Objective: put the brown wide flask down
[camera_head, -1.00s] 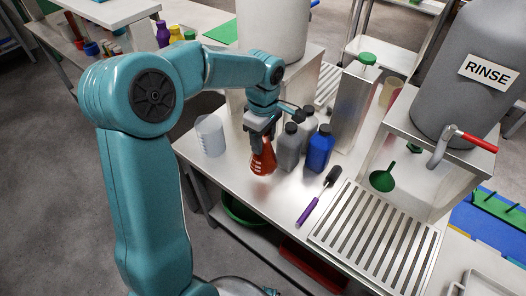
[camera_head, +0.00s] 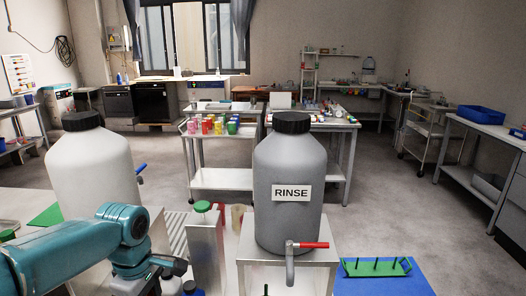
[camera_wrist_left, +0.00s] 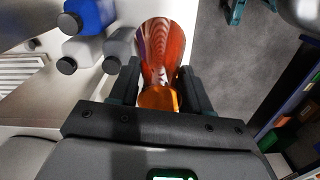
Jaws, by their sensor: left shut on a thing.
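The brown wide flask (camera_wrist_left: 165,50) shows orange-brown and see-through in the left wrist view. My left gripper (camera_wrist_left: 160,88) is shut on its narrow neck end, with a dark finger on either side. The wider body points away from the wrist. I cannot tell whether its base touches the table. In the head view my left arm (camera_head: 80,250) comes in at the lower left; the flask is out of sight there. My right gripper is in neither view.
A blue bottle (camera_wrist_left: 92,14) and grey bottles (camera_wrist_left: 119,44) stand close left of the flask in the wrist view. A grey RINSE jug (camera_head: 290,155) stands on a metal stand, with a white jug (camera_head: 95,165) to its left. A green rack (camera_head: 376,267) lies on a blue mat.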

